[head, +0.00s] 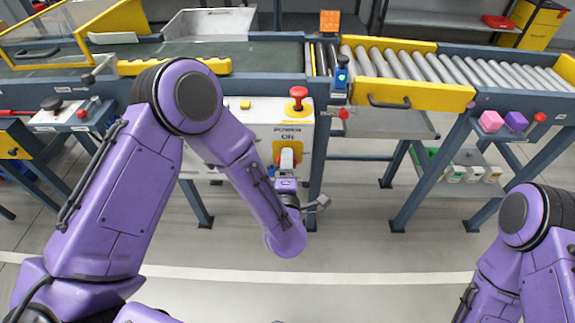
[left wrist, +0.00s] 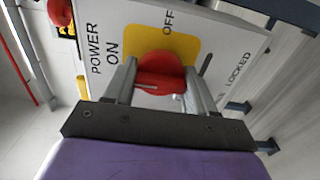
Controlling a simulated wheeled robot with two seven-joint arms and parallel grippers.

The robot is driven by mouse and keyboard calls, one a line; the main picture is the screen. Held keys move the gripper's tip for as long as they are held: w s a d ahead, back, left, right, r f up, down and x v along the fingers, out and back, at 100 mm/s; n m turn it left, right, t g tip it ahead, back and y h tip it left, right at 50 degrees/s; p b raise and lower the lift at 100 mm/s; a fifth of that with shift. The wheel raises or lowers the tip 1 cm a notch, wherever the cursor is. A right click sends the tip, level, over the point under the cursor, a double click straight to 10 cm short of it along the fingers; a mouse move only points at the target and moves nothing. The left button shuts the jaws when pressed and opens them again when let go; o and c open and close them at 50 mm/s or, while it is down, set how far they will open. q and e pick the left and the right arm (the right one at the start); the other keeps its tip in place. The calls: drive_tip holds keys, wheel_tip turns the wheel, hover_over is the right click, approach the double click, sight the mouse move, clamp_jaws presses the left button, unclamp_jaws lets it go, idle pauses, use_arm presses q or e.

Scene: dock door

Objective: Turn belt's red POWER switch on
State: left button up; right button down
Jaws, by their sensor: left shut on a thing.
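The red POWER switch (left wrist: 160,70) sits on a yellow plate (left wrist: 187,45) on the white control box (head: 262,130) below the belt (head: 270,56). In the left wrist view, ON is printed to its left, OFF above and LOCKED to the right. My left gripper (left wrist: 160,88) has its two fingers on either side of the switch's grip and is shut on it. In the head view, the switch (head: 287,156) is partly hidden behind the gripper. I cannot tell which label the switch points at. My right arm shows at the right, its gripper out of view.
A red mushroom button (head: 298,92) and a small yellow button (head: 245,104) are on top of the control box. A roller conveyor with a yellow gate (head: 415,94) stands to the right. Steel legs stand below; the floor (head: 350,245) in front is clear.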

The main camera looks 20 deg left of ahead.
use_arm(q)
drive_tip(key=o, duration=1)
drive_tip(key=shift+o, duration=0.2)
drive_tip(key=v, duration=1)
drive_tip(key=shift+s, duration=0.3)
